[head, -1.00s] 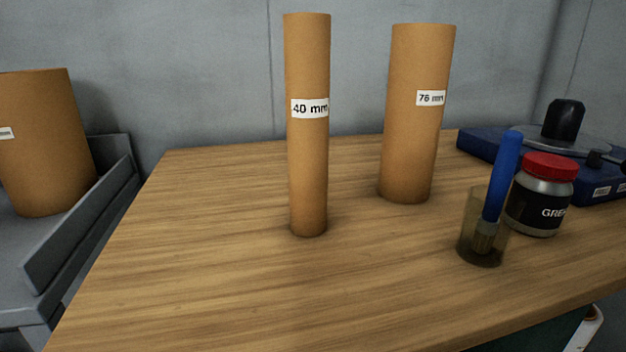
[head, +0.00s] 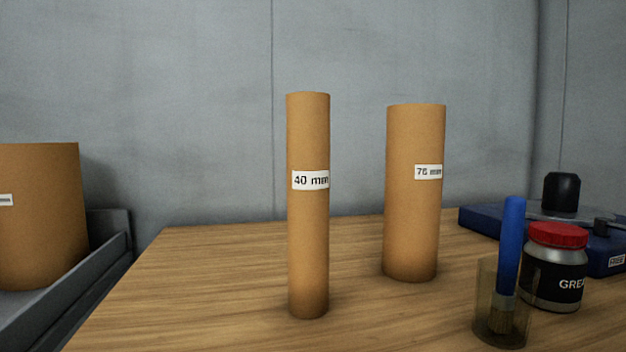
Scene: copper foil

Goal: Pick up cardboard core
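A slim brown cardboard core (head: 308,245) labelled "40 mm" stands upright near the middle of the wooden table in the head view. A wider cardboard core (head: 412,225) labelled "76 mm" stands upright behind it and to the right, apart from it. A third, broader cardboard core (head: 40,230) stands at the far left on a grey tray, partly cut off by the picture's edge, its label unreadable. My gripper is not in view.
The wooden table (head: 210,290) is bare left of the slim core. At right are a clear cup (head: 487,325) with a blue-handled brush (head: 509,245), a red-lidded grease jar (head: 556,280) and a blue device (head: 480,218). A grey tray (head: 95,280) lies left; a grey wall stands behind.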

